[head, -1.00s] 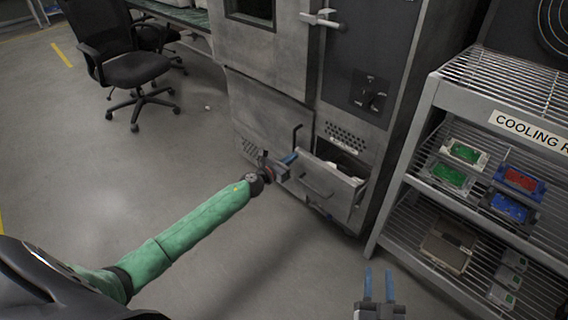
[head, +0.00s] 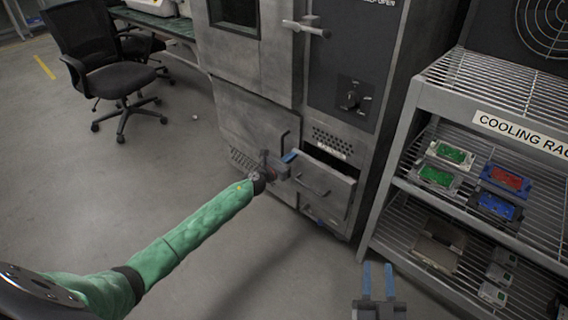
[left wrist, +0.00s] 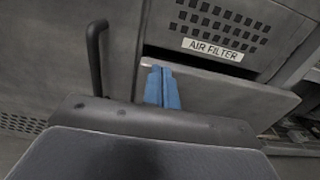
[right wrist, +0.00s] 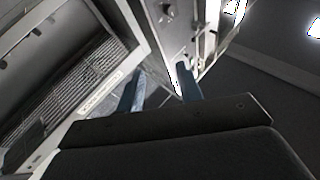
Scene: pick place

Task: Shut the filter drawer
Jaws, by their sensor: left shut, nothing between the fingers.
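The filter drawer (head: 322,188) is in the lower part of the grey oven cabinet, under the AIR FILTER label (left wrist: 212,50). It stands partly open, with a dark gap above its front, which also shows in the left wrist view (left wrist: 225,95). Its front carries a bar handle (head: 308,184). My left gripper (head: 290,157) is shut and empty at the upper left corner of the drawer front. Its blue fingertips (left wrist: 162,86) overlap that corner in the left wrist view; I cannot tell whether they touch. My right gripper (head: 378,282) is open and empty, low in front of the cabinet.
A cooling rack (head: 400,185) with coloured trays stands right of the drawer, close to my right gripper. A bent handle (left wrist: 95,60) sticks out of the cabinet panel left of my left gripper. An office chair (head: 110,75) is far left. The floor (head: 110,190) between is clear.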

